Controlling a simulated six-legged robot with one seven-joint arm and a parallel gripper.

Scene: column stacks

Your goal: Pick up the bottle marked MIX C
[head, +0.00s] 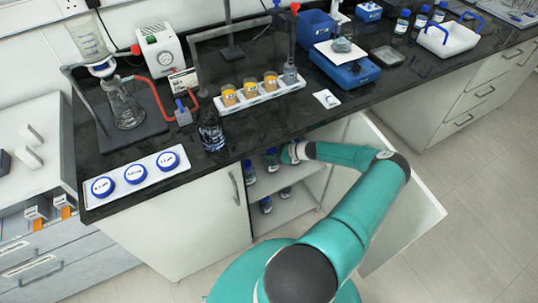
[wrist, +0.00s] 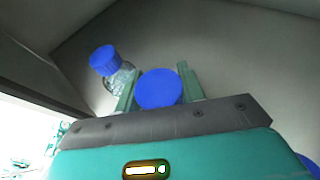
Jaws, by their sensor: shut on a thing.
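My gripper (head: 286,155) reaches into the open cupboard under the bench, at its upper level. In the wrist view my gripper (wrist: 158,82) has one finger on each side of a blue-capped bottle (wrist: 159,90) and is shut on it. Only the cap of this bottle shows there; its body and label are hidden, so I cannot tell whether it is MIX C. A second clear bottle with a blue cap (wrist: 104,60) stands just left of the fingers. In the head view another bottle (head: 249,173) stands in the cupboard, left of my gripper.
Bottles (head: 265,205) also stand on the lower shelf. The cupboard door (head: 405,205) is open to the right of my arm.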

